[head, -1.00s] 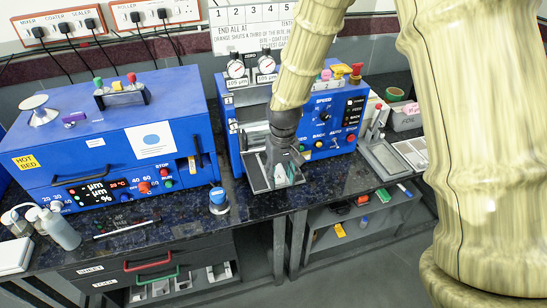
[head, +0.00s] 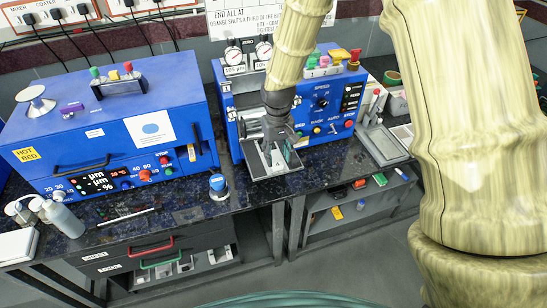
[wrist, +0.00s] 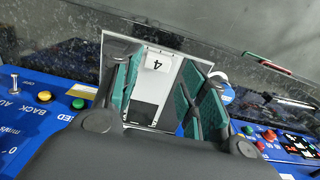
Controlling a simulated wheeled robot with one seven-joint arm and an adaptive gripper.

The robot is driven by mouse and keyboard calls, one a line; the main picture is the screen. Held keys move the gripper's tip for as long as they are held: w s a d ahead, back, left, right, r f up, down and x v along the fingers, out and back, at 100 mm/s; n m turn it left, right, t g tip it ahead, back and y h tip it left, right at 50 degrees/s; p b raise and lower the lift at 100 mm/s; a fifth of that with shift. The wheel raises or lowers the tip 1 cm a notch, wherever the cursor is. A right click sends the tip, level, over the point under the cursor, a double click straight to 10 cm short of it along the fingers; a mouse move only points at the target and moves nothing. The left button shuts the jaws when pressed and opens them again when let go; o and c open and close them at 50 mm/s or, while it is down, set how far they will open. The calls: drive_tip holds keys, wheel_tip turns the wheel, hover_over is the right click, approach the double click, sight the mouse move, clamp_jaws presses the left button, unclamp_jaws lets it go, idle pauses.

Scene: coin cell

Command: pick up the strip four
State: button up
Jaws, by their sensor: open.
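Strip four (wrist: 151,84) shows in the wrist view as a pale strip with a white label reading 4 and a dark patch at its lower part. It lies on a grey plate (wrist: 178,70) that sticks out from the front of the blue roller machine; the plate also shows in the head view (head: 256,165). My gripper (wrist: 160,88) is open, with one teal-padded finger at each side of the strip in the wrist picture. My gripper hangs over the plate in the head view (head: 282,150). I cannot tell the height left between fingertips and strip.
The blue hot bed machine (head: 60,130) stands to the left, with a blue-capped jar (head: 219,187) on the dark counter between. A grey tray (head: 384,146) lies right of the roller machine. The roller machine's body (head: 345,110) is close behind my gripper.

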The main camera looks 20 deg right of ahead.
sight(277, 163)
drive_tip(key=shift+w+d+f+p, duration=0.1)
drive_tip(key=shift+w+f+p, duration=0.15)
drive_tip(key=shift+f+p, duration=0.4)
drive_tip(key=shift+w+d+f+p, duration=0.1)
drive_tip(key=shift+w+f+p, duration=0.1)
drive_tip(key=shift+f+p, duration=0.45)
drive_tip(key=shift+a+f, duration=0.1)
drive_tip(key=shift+f, duration=1.2)
drive_tip(key=shift+c, duration=0.4)
drive_tip(key=c, duration=0.6)
drive_tip(key=shift+r, duration=0.15)
